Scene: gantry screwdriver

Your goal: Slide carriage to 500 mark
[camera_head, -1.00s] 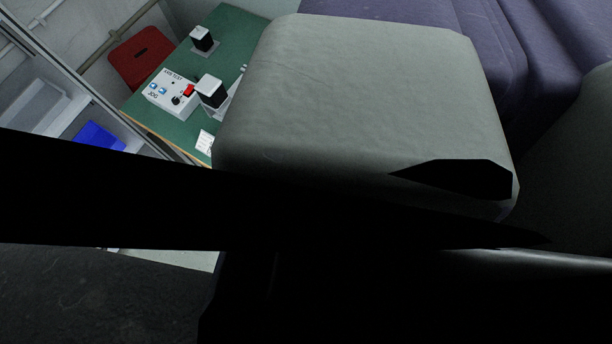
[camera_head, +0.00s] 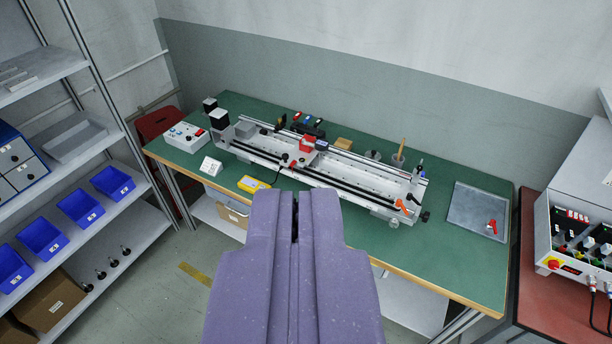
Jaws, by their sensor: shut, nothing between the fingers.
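The gantry (camera_head: 330,171) lies along the green workbench (camera_head: 465,265), a long light frame with dark rails. Its carriage (camera_head: 308,146), with a red block on top, sits a little left of the gantry's middle. The scale marks are too small to read, so I cannot tell which mark the carriage is at. My gripper (camera_head: 296,196), purple, is in the lower middle of the picture. It is shut and empty, in front of the bench and apart from the carriage. It may hide part of the bench's front edge.
A control box (camera_head: 187,137) stands at the bench's left end and a yellow meter (camera_head: 253,184) near the front edge. A grey plate (camera_head: 478,211) lies at the right. Shelves with blue bins (camera_head: 80,206) are at left; a red-topped table (camera_head: 568,290) is at right.

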